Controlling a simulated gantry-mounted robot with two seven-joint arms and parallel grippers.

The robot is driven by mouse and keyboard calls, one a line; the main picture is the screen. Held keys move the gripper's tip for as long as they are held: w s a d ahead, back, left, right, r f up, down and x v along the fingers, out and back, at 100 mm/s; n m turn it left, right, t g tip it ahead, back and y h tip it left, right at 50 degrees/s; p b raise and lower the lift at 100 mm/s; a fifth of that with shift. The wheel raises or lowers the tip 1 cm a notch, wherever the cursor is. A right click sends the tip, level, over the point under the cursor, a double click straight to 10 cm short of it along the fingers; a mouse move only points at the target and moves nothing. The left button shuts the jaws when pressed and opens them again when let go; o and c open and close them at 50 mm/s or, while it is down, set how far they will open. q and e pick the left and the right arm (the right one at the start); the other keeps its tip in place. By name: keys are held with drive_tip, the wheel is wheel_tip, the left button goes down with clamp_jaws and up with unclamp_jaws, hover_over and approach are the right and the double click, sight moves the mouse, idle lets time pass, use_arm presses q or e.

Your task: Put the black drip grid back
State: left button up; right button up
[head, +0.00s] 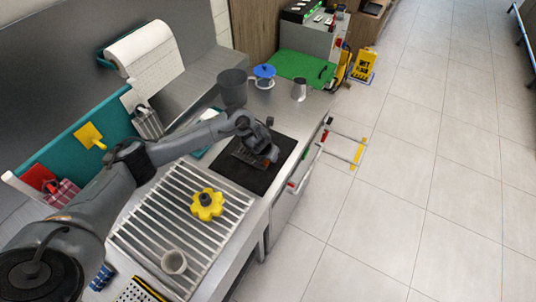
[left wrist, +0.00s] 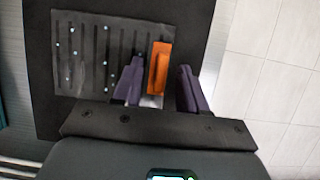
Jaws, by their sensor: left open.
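The black drip grid (left wrist: 95,55) lies flat on a black mat (left wrist: 45,110), with slots and a few pale drops showing. It has an orange tab (left wrist: 158,68) on its right side in the left wrist view. My left gripper (left wrist: 160,72) is open, and its two purple fingers stand either side of the orange tab, with a wider gap on the right. I cannot tell whether the left finger touches the tab. In the head view my left gripper (head: 270,150) is low over the mat (head: 285,148) and partly hides the grid. My right gripper is not in view.
A dark grey container (head: 233,87), a blue-topped item (head: 264,72) and a steel jug (head: 299,90) stand beyond the mat. The counter edge is right of the mat.

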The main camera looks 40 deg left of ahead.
use_arm(q)
drive_tip(key=p+v, duration=0.2)
drive_tip(key=v, duration=0.9)
drive_tip(key=s+d+f+n+t+h, duration=0.1)
drive_tip(key=s+d+n, duration=0.1)
drive_tip(key=d+n, duration=0.35)
drive_tip(key=s+d+f+n+t+h, duration=0.1)
drive_tip(key=s+d+n, duration=0.15)
drive_tip(key=d, duration=0.65)
drive_tip(key=s+d+f+n+t+h, duration=0.1)
drive_tip(key=s+d+f+n+h, duration=0.15)
drive_tip(key=d, duration=0.55)
drive_tip(key=s+a+n+g+y, duration=0.1)
drive_tip(key=s+a+n, duration=0.2)
drive_tip(key=s+n, duration=0.3)
drive_tip(key=s+a+n+g+y, duration=0.1)
drive_tip(key=s+a+n, duration=0.2)
drive_tip(key=s+n, duration=0.4)
drive_tip(key=s+a+f+n+g+y, duration=0.1)
drive_tip(key=s+a+n, duration=0.2)
drive_tip(key=s+n, duration=0.3)
drive_tip(key=n, duration=0.3)
drive_tip(key=shift+s+g, duration=0.3)
drive_tip(key=shift+g, duration=0.1)
drive_tip(key=shift+f, duration=0.1)
